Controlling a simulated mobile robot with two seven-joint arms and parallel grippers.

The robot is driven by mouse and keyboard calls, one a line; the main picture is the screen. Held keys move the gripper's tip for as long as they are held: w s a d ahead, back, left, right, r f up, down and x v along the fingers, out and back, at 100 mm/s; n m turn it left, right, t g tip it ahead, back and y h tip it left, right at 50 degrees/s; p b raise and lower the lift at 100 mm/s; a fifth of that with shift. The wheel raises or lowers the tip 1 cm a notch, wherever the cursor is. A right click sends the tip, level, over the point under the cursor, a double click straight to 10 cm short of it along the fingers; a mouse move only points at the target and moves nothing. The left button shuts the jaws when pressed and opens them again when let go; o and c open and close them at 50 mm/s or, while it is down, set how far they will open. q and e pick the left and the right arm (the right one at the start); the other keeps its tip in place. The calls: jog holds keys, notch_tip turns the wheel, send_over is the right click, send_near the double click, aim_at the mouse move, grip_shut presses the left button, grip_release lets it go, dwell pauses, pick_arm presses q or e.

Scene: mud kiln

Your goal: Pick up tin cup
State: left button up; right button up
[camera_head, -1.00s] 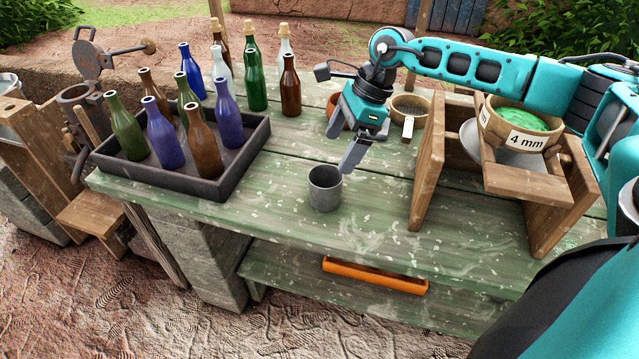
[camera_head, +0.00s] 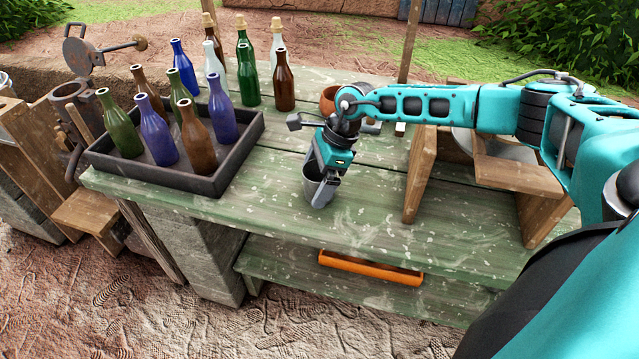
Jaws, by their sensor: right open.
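The tin cup (camera_head: 309,181) is small, grey and upright on the green worn tabletop, near the middle of its front part. My right gripper (camera_head: 323,188) is pointed down at the cup, with its jaws open. One finger covers much of the cup's right side and front. I cannot tell whether the fingers touch the cup or where the far finger sits. My left gripper is not in view.
A dark tray (camera_head: 232,160) holding several bottles stands on the left of the table (camera_head: 270,215). More bottles stand behind it. A wooden stand (camera_head: 421,178) is to the right. A terracotta bowl (camera_head: 327,98) is behind my gripper. An orange tray (camera_head: 370,268) lies on the lower shelf.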

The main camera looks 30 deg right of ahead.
jog(key=shift+c, duration=0.3)
jog(key=c, duration=1)
jog(key=shift+r, duration=0.15)
